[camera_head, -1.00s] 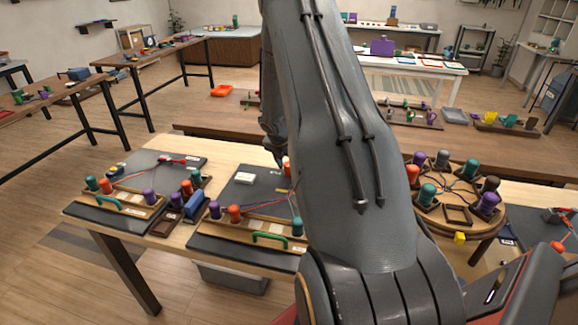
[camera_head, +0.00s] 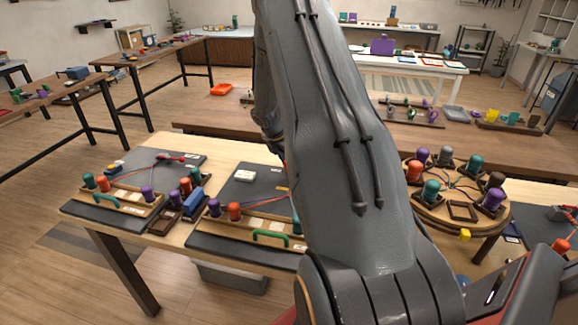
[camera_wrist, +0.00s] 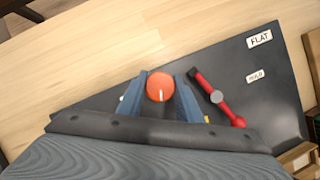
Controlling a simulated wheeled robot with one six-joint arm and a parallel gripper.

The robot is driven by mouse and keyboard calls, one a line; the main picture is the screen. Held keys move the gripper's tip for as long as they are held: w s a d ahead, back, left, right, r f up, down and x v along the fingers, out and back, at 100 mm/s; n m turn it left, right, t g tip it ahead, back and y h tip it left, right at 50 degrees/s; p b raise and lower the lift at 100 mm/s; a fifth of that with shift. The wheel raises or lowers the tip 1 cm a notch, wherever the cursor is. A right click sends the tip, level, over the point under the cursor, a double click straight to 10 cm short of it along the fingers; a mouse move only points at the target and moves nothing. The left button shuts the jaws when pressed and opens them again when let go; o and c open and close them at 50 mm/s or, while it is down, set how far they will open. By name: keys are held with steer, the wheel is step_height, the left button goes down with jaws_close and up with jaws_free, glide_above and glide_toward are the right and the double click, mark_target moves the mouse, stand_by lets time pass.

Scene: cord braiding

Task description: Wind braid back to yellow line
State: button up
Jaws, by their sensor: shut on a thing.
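In the wrist view, my gripper (camera_wrist: 160,90) is shut on an orange-red bobbin (camera_wrist: 159,86), with its rounded top between the two blue-grey fingers. The gripper is over a dark mat (camera_wrist: 215,65) with labels reading FLAT and HOLD. A red clamp-like piece (camera_wrist: 216,97) with a grey knob lies right of the fingers. A small yellow patch shows by the right finger; I cannot tell if it is the yellow line. In the head view, my arm hides the gripper and much of the mat (camera_head: 262,175). A braid under the bobbin cannot be made out.
A round wooden stand (camera_head: 463,213) with several coloured bobbins is to the right of my arm. Bare wood shows beyond the mat.

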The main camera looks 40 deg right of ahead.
steer(key=m+g+b, duration=0.1)
steer(key=m, duration=0.2)
steer(key=m+g+b, duration=0.1)
steer(key=m+b, duration=0.1)
steer(key=m, duration=0.1)
steer(key=shift+f+m+y, duration=0.1)
steer(key=shift+m+y, duration=0.2)
steer(key=m+g+b, duration=0.1)
steer(key=m+b, duration=0.1)
steer(key=m, duration=0.1)
steer(key=m+g+y+b, duration=0.1)
steer(key=m+b, duration=0.1)
steer(key=m, duration=0.1)
steer(key=shift+y, duration=0.3)
steer(key=m+y+b, duration=0.1)
steer(key=m, duration=0.2)
steer(key=m+y+b, duration=0.1)
steer(key=m+b, duration=0.1)
steer(key=m, duration=0.1)
steer(key=shift+m+g, duration=0.3)
steer(key=shift+g, duration=0.1)
steer(key=m+y, duration=0.1)
steer(key=m, duration=0.1)
steer(key=m+y+b, duration=0.1)
steer(key=m, duration=0.2)
steer(key=shift+m+t, duration=0.3)
steer(key=shift+y, duration=0.3)
steer(key=o, duration=1)
steer(key=shift+o, duration=0.2)
